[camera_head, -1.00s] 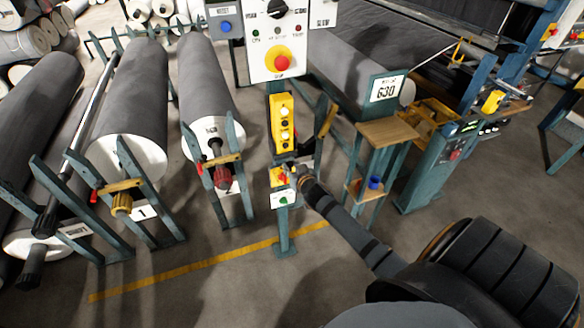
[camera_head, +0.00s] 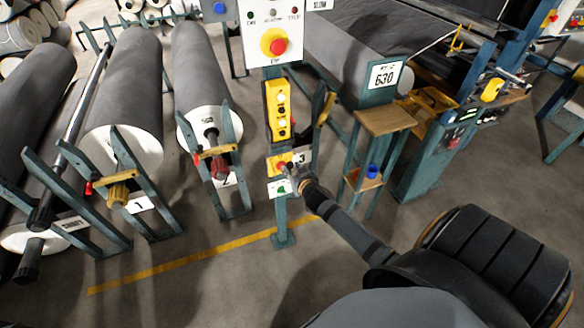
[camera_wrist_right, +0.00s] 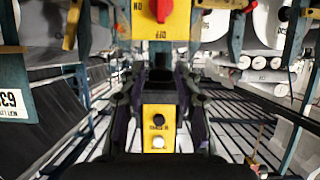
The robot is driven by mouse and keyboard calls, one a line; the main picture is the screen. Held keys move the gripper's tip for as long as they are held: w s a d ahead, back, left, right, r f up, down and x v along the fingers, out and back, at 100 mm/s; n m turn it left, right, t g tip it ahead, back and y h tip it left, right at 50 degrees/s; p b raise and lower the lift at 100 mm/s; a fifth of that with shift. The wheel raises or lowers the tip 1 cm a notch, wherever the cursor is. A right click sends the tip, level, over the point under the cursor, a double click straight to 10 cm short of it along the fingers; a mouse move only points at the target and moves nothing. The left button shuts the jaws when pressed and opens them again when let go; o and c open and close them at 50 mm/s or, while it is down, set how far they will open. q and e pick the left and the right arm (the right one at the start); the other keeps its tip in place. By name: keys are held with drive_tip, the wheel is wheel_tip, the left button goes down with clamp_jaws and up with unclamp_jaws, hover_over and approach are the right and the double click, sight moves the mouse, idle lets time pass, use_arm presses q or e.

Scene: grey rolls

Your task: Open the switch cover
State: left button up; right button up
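A yellow switch plate with a red rotary switch (camera_head: 283,164) is on the teal post, above a white label with a green button (camera_head: 279,188). In the right wrist view the red switch (camera_wrist_right: 161,10) sits on its yellow plate at the top edge, with upside-down lettering. I cannot make out a separate cover or its position. My right gripper (camera_head: 292,174) is right at the switch, overlapping its right side in the head view. In the right wrist view its dark fingers (camera_wrist_right: 164,76) stand apart, with nothing clearly held. Contact is unclear. My left gripper is out of view.
Above the switch are a yellow button box (camera_head: 278,110) and a white panel with a red emergency button (camera_head: 273,42). A small wooden-topped stand (camera_head: 385,122) is close on the right. Grey rolls (camera_head: 125,98) on racks fill the left. Floor in front is clear.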

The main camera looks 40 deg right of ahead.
drive_tip(key=shift+o, duration=1)
drive_tip(key=shift+w+r, duration=0.1)
drive_tip(key=shift+r, duration=0.05)
drive_tip(key=v, duration=1.2)
